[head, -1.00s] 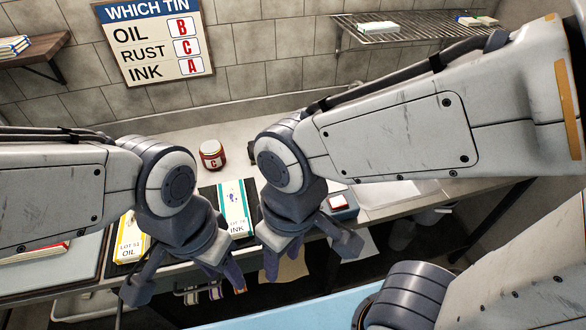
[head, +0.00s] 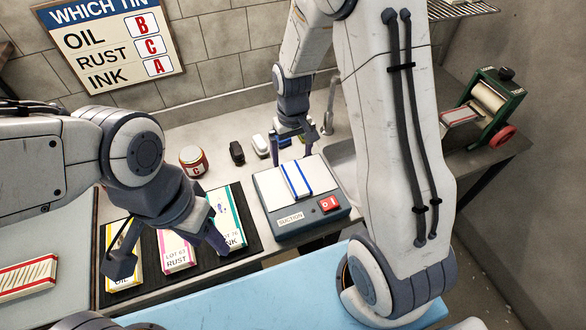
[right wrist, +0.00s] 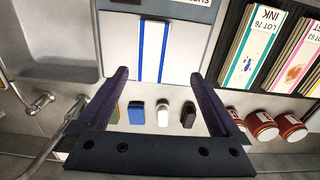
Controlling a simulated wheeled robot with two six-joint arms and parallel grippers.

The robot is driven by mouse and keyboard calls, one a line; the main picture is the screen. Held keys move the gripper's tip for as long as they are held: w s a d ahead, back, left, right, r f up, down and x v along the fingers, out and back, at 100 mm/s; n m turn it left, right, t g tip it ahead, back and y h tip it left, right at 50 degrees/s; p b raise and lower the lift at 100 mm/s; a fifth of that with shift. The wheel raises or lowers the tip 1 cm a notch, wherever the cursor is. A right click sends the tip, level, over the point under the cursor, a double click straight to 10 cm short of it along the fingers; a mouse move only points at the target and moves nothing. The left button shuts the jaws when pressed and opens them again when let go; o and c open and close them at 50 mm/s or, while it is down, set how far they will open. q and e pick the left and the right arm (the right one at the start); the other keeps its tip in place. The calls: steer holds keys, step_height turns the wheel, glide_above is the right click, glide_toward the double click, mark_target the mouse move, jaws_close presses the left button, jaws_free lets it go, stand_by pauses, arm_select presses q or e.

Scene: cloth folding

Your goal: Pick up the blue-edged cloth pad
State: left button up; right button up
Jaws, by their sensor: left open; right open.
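The blue-edged cloth pad (head: 297,180), white with a blue stripe along each long side, lies flat on top of the grey suction box (head: 268,187). In the right wrist view the pad (right wrist: 150,55) lies ahead of the fingers, its near end roughly between their tips. My right gripper (head: 292,152) is open and empty at the far end of the pad, fingers pointing down, one to each side. Whether they touch the box is unclear. My left gripper (head: 168,258) is open over the printed packs on the left, away from the pad.
Small blocks, including a black one (head: 237,153) and a white one (head: 260,145), stand behind the box. A red jar (head: 193,161) is left of them. Printed packs lie on a black tray (head: 246,216). A tap (head: 329,118) and a green roller machine (head: 490,108) are to the right.

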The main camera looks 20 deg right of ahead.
steer(key=p, duration=0.1)
glide_above(296, 178)
step_height(296, 178, down, 6)
steer(key=shift+s+f, duration=0.1)
steer(key=shift+f, duration=0.05)
steer(key=shift+f+p, duration=0.4)
steer(key=shift+p, duration=0.2)
step_height(296, 178, down, 4)
steer(key=shift+p, duration=0.95)
steer(key=shift+f, duration=0.3)
steer(key=shift+c, duration=0.3)
steer(key=shift+r, duration=0.1)
steer(key=c, duration=1.4)
